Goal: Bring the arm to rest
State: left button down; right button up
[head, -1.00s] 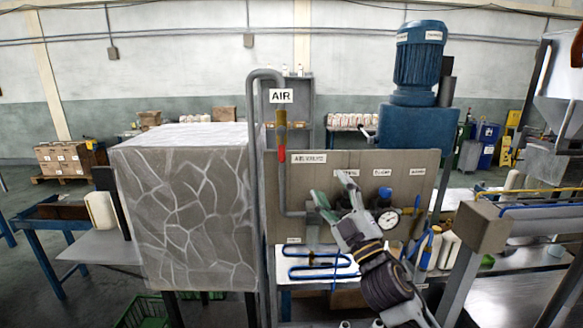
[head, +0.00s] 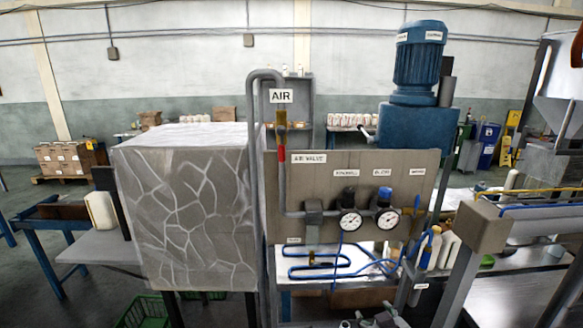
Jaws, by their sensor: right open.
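My right gripper (head: 372,316) shows only in part at the bottom edge of the head view, right of centre. It is open and I see nothing between its fingers. It is low, below and in front of the grey panel (head: 330,165), apart from the gauges and the air valve. The rest of my right arm is cut off by the frame. My left gripper is not in view.
Two pressure gauges, one left (head: 349,220) and one right (head: 387,218), sit on the panel. A red-handled air valve (head: 281,140) hangs on the AIR pipe. Blue tubing (head: 322,272) runs below. A grey post (head: 465,270) stands right of my gripper.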

jog(key=s+f+m+g+y, duration=0.1)
jog(key=s+f+g, duration=0.4)
jog(key=s, duration=0.4)
jog(key=s+f+g, duration=0.3)
jog(key=s+f, duration=0.4)
jog(key=s, duration=0.2)
notch_tip(320, 180, down, 33)
jog(key=s+g, duration=0.1)
jog(key=s, duration=0.2)
jog(key=s+d+f, duration=0.2)
jog(key=s+f, duration=0.8)
jog(key=s, duration=0.1)
jog(key=s+d+f+g, duration=0.1)
jog(key=s+d+f, duration=0.1)
jog(key=s+f, duration=0.8)
jog(key=shift+s+d, duration=0.3)
jog(key=shift+s, duration=0.15)
dwell(2.0)
